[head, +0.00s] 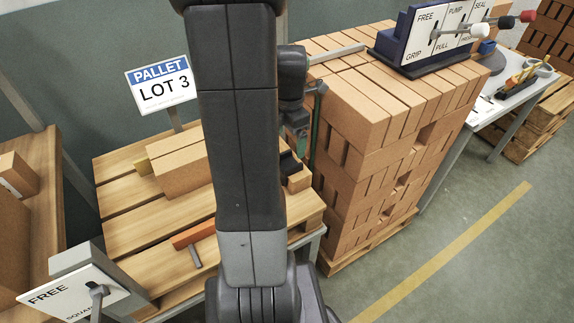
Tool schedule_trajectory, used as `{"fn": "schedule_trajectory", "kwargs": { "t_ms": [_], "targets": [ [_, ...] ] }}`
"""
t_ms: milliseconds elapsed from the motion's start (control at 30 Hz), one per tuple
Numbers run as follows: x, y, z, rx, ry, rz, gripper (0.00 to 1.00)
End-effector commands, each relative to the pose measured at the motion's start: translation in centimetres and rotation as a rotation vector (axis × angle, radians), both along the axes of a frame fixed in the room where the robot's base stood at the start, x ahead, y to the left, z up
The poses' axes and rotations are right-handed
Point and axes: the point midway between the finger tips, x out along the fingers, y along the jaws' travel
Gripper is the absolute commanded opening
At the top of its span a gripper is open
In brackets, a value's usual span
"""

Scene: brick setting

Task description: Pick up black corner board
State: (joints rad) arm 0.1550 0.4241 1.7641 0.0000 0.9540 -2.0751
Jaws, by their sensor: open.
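My gripper (298,128) hangs down just right of my arm, in front of the left side of the tall brick stack. It is small and partly hidden, and its jaws look open. A small black piece (290,164) shows below it, at the right end of the wooden pallet table, next to a brick. It may be the black corner board, but my arm hides most of that spot and I cannot tell its full shape. A thin green upright strip (315,125) stands close to the stack's left corner, right beside my gripper.
The tall brick stack (365,140) stands right of the pallet table (130,215). Bricks (180,165) and an orange-headed tool (193,236) lie on the table. A "LOT 3" sign (163,88) stands behind. A lever box (425,35) tops the stack.

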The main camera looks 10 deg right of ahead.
Motion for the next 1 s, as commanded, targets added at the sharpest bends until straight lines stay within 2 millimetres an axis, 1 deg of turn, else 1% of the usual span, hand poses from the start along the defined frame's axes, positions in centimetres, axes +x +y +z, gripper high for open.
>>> {"fn": "schedule_trajectory", "kwargs": {
  "t_ms": [33,100,267,500,600,700,867,900,967,1000],
  "targets": [
    [0.0,0.0,-0.9,0.0,0.002,0.0,0.89],
    [-0.1,0.0,-1.6,0.0,0.003,0.0,0.89],
    [-0.1,0.0,-2.5,0.001,0.001,-0.001,0.89],
    [-0.4,-0.1,-6.0,0.001,0.004,-0.001,0.89],
    [-0.3,-0.1,-7.0,0.0,0.002,-0.001,0.89],
    [-0.3,-0.1,-7.3,0.0,0.0,-0.001,0.89],
    [-0.3,-0.1,-7.3,-0.001,-0.001,-0.001,0.89],
    [-0.3,-0.1,-7.3,0.0,-0.001,-0.001,0.87],
    [-0.3,-0.1,-7.3,0.0,-0.001,-0.001,0.75],
    [-0.3,-0.1,-7.3,0.0,-0.001,-0.001,0.68]
  ]
}}
